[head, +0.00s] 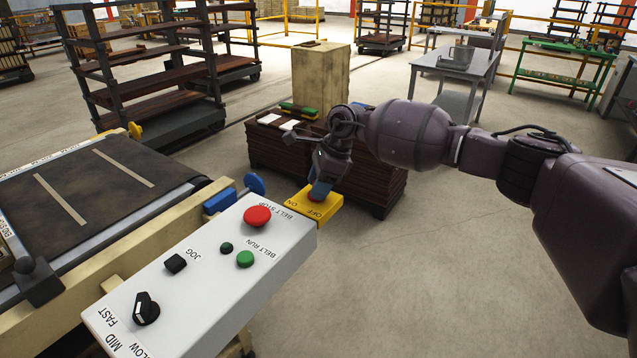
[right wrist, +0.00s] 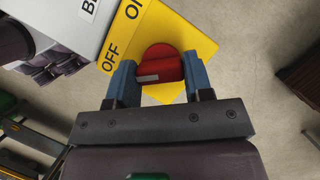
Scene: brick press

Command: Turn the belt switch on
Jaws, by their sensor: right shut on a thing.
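The belt switch is a red knob (right wrist: 160,66) on a yellow plate (head: 318,203) marked OFF and ON, at the far right end of the white control panel (head: 205,270). In the right wrist view the yellow plate (right wrist: 195,40) lies under the knob. My right gripper (right wrist: 160,75) is shut on the red knob, with a blue finger on each side of it. In the head view my right gripper (head: 319,190) comes down onto the plate and mostly hides the knob. The knob's exact setting is hard to tell. My left gripper does not show.
The panel carries a red belt stop button (head: 257,216), a green button (head: 245,259), a black jog button (head: 176,263) and a speed dial (head: 146,308). The dark conveyor belt (head: 85,195) lies left. A brown stack (head: 275,150) stands behind the switch.

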